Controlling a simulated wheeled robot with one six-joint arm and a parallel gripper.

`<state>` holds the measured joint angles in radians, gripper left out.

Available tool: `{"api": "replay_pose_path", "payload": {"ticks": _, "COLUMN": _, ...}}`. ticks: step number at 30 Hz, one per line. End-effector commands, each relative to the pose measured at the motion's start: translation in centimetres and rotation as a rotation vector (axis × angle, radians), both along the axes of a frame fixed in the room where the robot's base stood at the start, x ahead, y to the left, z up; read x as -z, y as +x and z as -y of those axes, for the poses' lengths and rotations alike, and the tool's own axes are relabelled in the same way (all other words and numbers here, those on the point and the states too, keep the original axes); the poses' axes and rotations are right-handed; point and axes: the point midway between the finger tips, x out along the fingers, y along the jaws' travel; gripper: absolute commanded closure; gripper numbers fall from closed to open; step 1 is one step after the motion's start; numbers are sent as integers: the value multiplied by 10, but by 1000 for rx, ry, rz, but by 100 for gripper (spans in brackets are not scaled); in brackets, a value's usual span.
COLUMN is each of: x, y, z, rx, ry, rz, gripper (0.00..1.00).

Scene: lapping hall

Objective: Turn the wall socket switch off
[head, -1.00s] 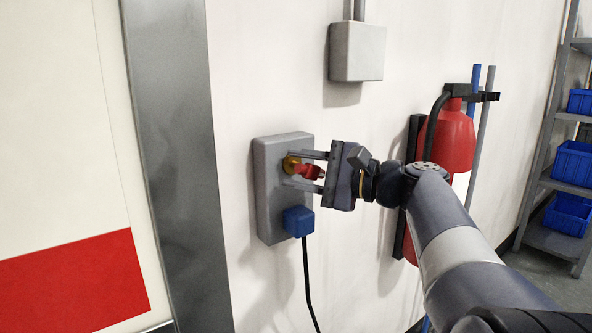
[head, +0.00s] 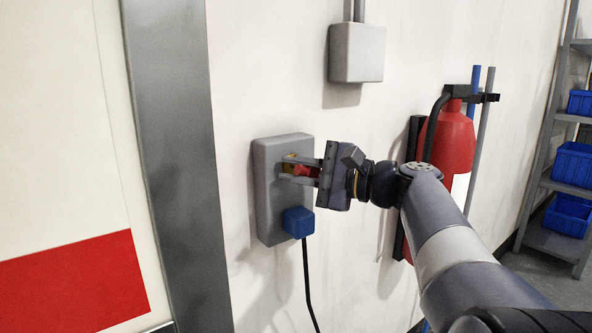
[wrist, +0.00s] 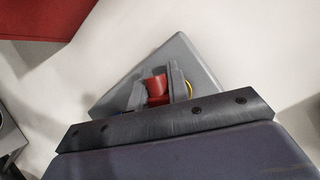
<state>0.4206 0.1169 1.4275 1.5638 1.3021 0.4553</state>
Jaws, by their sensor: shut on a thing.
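The wall socket (head: 268,198) is a grey box on the white wall in the head view; it also shows in the wrist view (wrist: 194,66). Its switch is a red knob (head: 299,170) on a yellow base (head: 289,166), and the red knob sits between the fingers in the wrist view (wrist: 156,87). My gripper (head: 298,168) is shut on the red knob, with its fingers close to the box face. The fingers hide part of the knob and base, so I cannot tell the exact switch position. A blue plug (head: 298,221) sits in the socket below.
A black cable (head: 307,285) hangs from the plug. A grey box (head: 357,53) is on the wall above. A red fire extinguisher (head: 452,137) hangs behind my arm. A metal column (head: 172,150) stands left. Shelves with blue bins (head: 573,163) are at the far right.

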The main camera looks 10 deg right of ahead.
Motion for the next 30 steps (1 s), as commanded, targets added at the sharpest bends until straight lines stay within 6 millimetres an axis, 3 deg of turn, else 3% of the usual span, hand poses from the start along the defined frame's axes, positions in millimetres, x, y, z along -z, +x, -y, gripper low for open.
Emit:
{"api": "replay_pose_path", "payload": {"ticks": 13, "x": 8, "y": 0, "z": 0, "rx": 0, "ry": -337, "rz": 139, "gripper": 100}}
{"api": "replay_pose_path", "payload": {"ticks": 23, "x": 9, "y": 0, "z": 0, "rx": 1, "ry": -371, "rz": 153, "gripper": 100}}
{"api": "replay_pose_path", "payload": {"ticks": 24, "x": 9, "y": 0, "z": 0, "rx": 0, "ry": -371, "rz": 153, "gripper": 82}}
{"api": "replay_pose_path", "payload": {"ticks": 30, "x": 9, "y": 0, "z": 0, "rx": 0, "ry": -369, "rz": 152, "gripper": 66}}
